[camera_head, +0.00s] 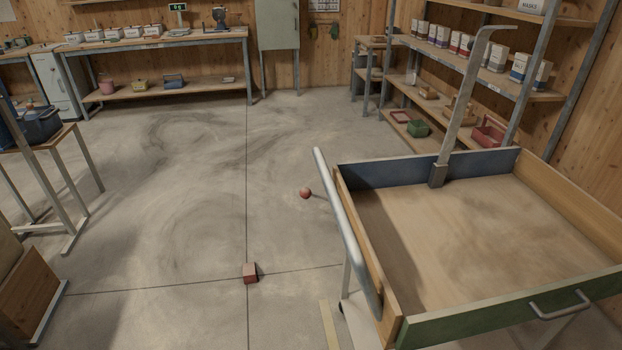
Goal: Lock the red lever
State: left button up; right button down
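A round red knob (305,193) sits on a short thin rod left of the wooden mixer tray (440,240); it looks like the red lever's end. The rod runs right, behind the grey bar (345,225) along the tray's left side, so its mount is hidden. I cannot tell if the lever is locked. A small red block (250,273) with a paler top appears to be on the floor, left of the tray. Neither of my grippers is in view.
A tall bent metal arm (460,110) rises from the tray's blue back wall. The tray's green front has a handle (560,304). Shelves (520,90) stand behind right, a workbench (170,42) at the back, a table (35,140) at left. The middle floor is mostly clear.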

aim_at(305, 192)
jog(key=i+j+z, duration=0.15)
jog(key=i+j, duration=0.2)
jog(key=i+j+z, duration=0.15)
jog(key=i+j, duration=0.2)
jog(key=j, duration=0.2)
jog(key=i+j+z, duration=0.1)
jog(key=i+j, duration=0.2)
jog(key=j, duration=0.2)
